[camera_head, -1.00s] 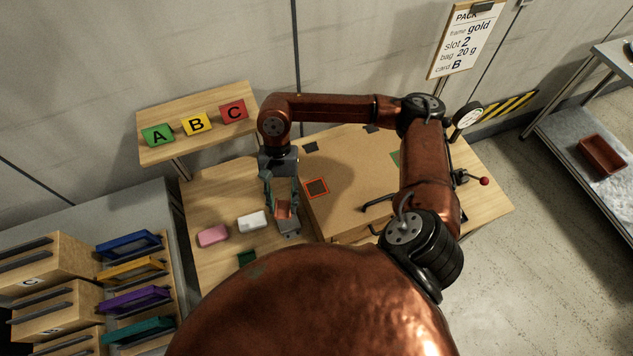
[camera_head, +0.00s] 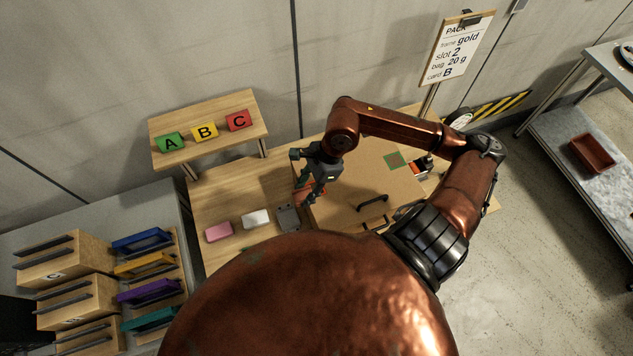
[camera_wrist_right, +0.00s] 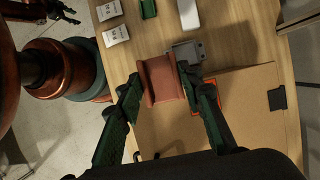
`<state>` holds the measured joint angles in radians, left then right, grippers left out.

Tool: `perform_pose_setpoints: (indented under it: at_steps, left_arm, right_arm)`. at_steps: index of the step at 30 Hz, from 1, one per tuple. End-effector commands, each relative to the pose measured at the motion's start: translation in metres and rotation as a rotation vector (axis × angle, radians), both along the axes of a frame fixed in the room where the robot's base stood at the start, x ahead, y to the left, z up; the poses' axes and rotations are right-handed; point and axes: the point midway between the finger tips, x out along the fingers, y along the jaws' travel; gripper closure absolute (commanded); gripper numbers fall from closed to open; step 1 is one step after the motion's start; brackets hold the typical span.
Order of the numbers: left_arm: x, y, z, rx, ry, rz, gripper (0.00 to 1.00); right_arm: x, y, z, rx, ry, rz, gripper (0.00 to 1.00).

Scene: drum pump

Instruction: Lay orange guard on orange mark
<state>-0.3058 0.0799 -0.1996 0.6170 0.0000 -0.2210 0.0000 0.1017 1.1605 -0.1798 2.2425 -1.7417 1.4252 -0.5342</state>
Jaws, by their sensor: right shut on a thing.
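My right gripper (camera_head: 306,193) is above the left part of the cardboard box top. In the right wrist view its fingers (camera_wrist_right: 162,95) are shut on the orange guard (camera_wrist_right: 162,78), a reddish spool-like piece with flared edges. The guard looks held above the surface. The orange mark shows as a bright outline (camera_wrist_right: 221,92) on the box top, just right of the guard and partly behind a finger. In the head view the gripper largely hides guard and mark. A dark gripper, likely my left one (camera_wrist_right: 62,12), shows at the wrist view's top left; its jaw state is unclear.
The box top (camera_head: 345,205) has a black handle (camera_head: 373,203) and a green-outlined mark (camera_head: 397,160). Left of it lie a grey device (camera_head: 287,217), a white block (camera_head: 256,219) and a pink block (camera_head: 219,232). A shelf (camera_head: 215,150) with A, B, C cards stands behind.

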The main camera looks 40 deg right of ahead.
Motion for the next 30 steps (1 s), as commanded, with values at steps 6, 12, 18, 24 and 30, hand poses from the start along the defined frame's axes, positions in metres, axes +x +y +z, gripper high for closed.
perform_pose_setpoints:
  at_steps: [6,12,18,24,30]
  left_arm:
    - [0.000,-0.001,0.018,-0.001,0.000,0.000,0.60]
    - [0.009,-0.001,0.026,-0.001,-0.011,-0.002,0.60]
    - [0.013,-0.002,0.029,-0.002,-0.017,-0.004,0.60]
    - [0.013,-0.002,0.043,-0.002,-0.017,-0.004,0.60]
    - [0.011,-0.001,0.044,-0.002,-0.015,-0.003,0.60]
  right_arm:
    - [0.022,-0.042,-0.027,0.004,0.005,-0.005,0.84]
    - [0.035,-0.064,-0.059,0.003,0.002,-0.001,0.84]
    - [0.041,-0.073,-0.072,0.003,0.000,0.001,0.84]
    - [0.041,-0.075,-0.096,0.005,0.002,0.000,0.84]
    - [0.042,-0.076,-0.106,0.000,-0.002,0.004,0.84]
